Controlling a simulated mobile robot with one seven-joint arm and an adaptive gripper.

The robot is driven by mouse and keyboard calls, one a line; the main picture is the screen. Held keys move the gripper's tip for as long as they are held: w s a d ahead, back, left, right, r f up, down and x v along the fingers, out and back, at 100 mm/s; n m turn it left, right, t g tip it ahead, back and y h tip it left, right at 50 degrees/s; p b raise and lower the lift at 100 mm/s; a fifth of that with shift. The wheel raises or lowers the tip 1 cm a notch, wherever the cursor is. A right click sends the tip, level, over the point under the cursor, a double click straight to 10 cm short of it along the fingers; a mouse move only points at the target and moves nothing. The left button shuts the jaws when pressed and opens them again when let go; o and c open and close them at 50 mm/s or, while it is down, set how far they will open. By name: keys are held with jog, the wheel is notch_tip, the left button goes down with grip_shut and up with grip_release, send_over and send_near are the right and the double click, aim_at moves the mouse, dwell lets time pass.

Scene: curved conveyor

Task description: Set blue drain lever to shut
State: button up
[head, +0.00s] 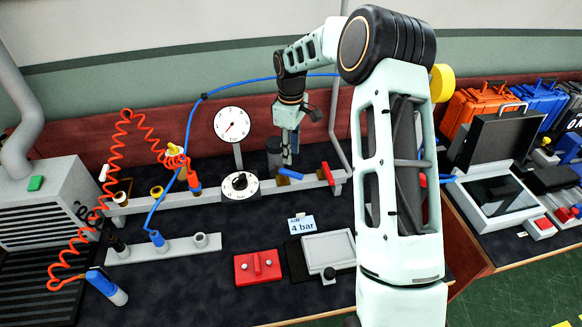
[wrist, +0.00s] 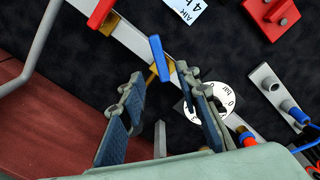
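The blue drain lever (head: 290,173) sits on a brass valve body (head: 283,181) on the pale rail at the back of the bench. In the wrist view the blue lever (wrist: 159,58) lies at an angle to the rail, with brass beneath it. My gripper (head: 288,158) points down just above the lever. In the wrist view my gripper (wrist: 160,84) is open, with its two fingers apart and nothing held. The lever shows just beyond the fingertips, in line with the gap between them. Whether a finger touches it I cannot tell.
A red lever (head: 328,173) is on the same rail (head: 212,193), to the right. A round dial with a black knob (head: 240,185) stands close on the left, a gauge (head: 232,124) behind it. A blue hose (head: 240,84) arches behind. An "AIR 4 bar" card (head: 301,224) lies in front.

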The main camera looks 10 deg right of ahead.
aim_at(291, 172)
notch_tip(291, 172, down, 8)
jog(key=shift+r+p, duration=0.2)
jog(key=shift+p, duration=0.25)
jog(key=shift+c, duration=0.4)
grip_shut()
jog(key=shift+w, duration=0.1)
